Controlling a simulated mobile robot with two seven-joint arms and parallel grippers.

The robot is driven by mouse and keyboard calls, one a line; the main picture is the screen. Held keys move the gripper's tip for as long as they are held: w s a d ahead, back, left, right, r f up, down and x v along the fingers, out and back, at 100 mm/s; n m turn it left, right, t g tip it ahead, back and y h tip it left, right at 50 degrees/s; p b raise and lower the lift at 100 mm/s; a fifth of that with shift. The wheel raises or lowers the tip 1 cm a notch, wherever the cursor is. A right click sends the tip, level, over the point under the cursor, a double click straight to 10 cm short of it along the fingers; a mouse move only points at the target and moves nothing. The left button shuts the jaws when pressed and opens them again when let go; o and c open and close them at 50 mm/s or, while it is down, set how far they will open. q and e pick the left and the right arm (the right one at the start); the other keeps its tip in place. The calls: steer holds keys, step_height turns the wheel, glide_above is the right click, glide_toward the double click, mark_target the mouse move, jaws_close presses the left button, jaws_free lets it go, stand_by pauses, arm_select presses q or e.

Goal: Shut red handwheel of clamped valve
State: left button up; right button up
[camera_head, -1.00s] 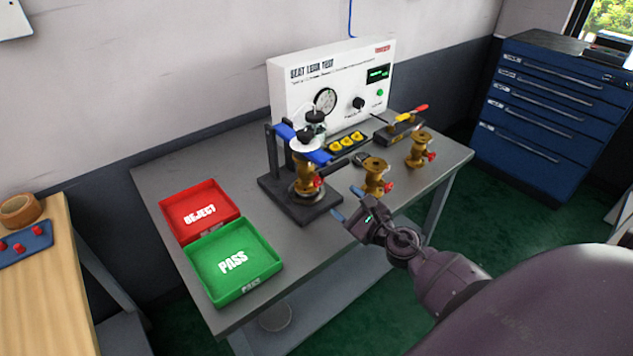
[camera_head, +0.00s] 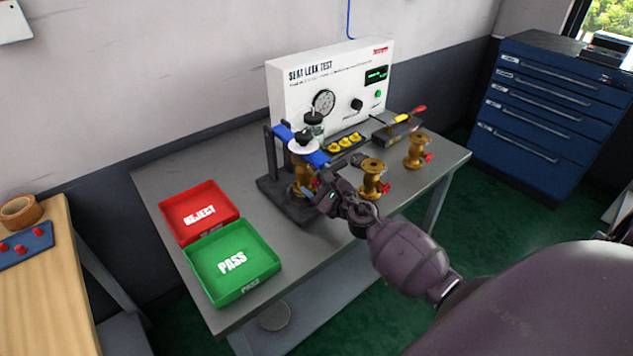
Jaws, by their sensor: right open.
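The clamped valve (camera_head: 300,176) is a brass body standing upright in the dark clamp stand (camera_head: 268,183), under a blue crossbar (camera_head: 318,158) and a white disc. Its red handwheel is hidden behind my right gripper (camera_head: 318,188). My right gripper is open, with its fingers at the front right of the valve where the handwheel sits. I cannot tell whether the fingers touch the handwheel. My left gripper is not in view.
Two other brass valves with red handwheels, a nearer one (camera_head: 372,180) and a farther one (camera_head: 417,150), stand right of the clamp. The red REJECT tray (camera_head: 168,222) and green PASS tray (camera_head: 203,287) lie left. The white seat leak tester (camera_head: 290,98) stands behind.

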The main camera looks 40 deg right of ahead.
steer(key=shift+w, duration=0.15)
steer(key=c, duration=0.9)
